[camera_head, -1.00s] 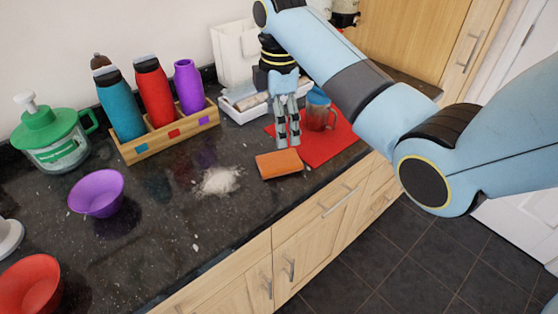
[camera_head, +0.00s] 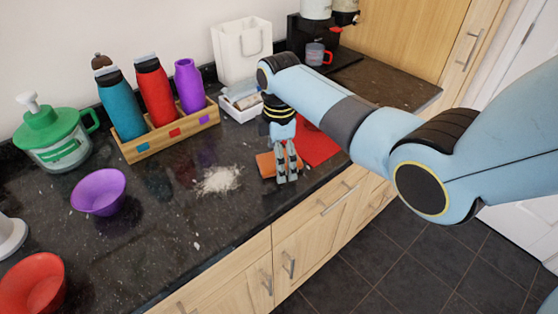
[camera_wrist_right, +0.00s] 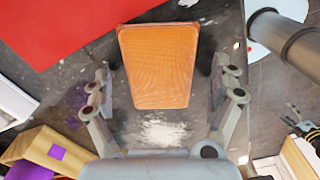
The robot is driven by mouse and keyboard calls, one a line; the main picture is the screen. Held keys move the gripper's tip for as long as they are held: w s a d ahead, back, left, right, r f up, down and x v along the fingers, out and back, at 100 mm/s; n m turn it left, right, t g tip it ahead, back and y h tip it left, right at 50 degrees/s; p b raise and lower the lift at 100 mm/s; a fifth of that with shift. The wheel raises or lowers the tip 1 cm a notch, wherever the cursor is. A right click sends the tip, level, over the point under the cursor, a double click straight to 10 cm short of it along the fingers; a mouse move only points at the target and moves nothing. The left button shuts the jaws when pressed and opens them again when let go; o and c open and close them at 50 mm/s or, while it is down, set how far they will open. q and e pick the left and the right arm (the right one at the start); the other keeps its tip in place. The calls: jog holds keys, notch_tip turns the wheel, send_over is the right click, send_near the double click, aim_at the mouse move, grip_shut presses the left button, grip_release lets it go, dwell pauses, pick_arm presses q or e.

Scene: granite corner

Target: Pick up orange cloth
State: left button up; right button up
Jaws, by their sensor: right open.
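The orange cloth (camera_head: 265,164) is a folded flat block lying on the dark granite counter near its front edge. My right gripper (camera_head: 287,180) is right over it in the head view and hides part of it. In the right wrist view the cloth (camera_wrist_right: 158,66) lies ahead of and between the two spread fingers of the right gripper (camera_wrist_right: 162,90). The fingers are open and nothing is held. Whether the fingertips touch the counter cannot be told. My left gripper is not in view.
A red mat (camera_head: 318,146) lies just right of the cloth. White crumbs (camera_head: 218,180) are scattered to its left. A wooden rack (camera_head: 170,132) with bottles stands behind, beside a white tray (camera_head: 240,108). A purple bowl (camera_head: 98,192) is farther left. The counter's front edge is close.

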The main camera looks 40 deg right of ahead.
jog(key=c, duration=1.4)
jog(key=shift+r, duration=0.1)
jog(key=shift+r, duration=0.55)
notch_tip(320, 180, up, 3)
jog(key=shift+w+r, duration=0.1)
jog(key=shift+s+d+r+b, duration=0.1)
jog(key=shift+s+d+r, duration=0.9)
jog(key=shift+s, duration=0.75)
jog(key=shift+s+d+r+b, duration=0.15)
jog(key=shift+s+d+r, duration=0.85)
jog(key=shift+s, duration=0.8)
jog(key=shift+s+d+r+b, duration=0.1)
jog(key=shift+s+d+r, duration=0.6)
jog(key=shift+s+r, duration=0.85)
jog(key=shift+s+f, duration=0.15)
jog(key=shift+f, duration=0.1)
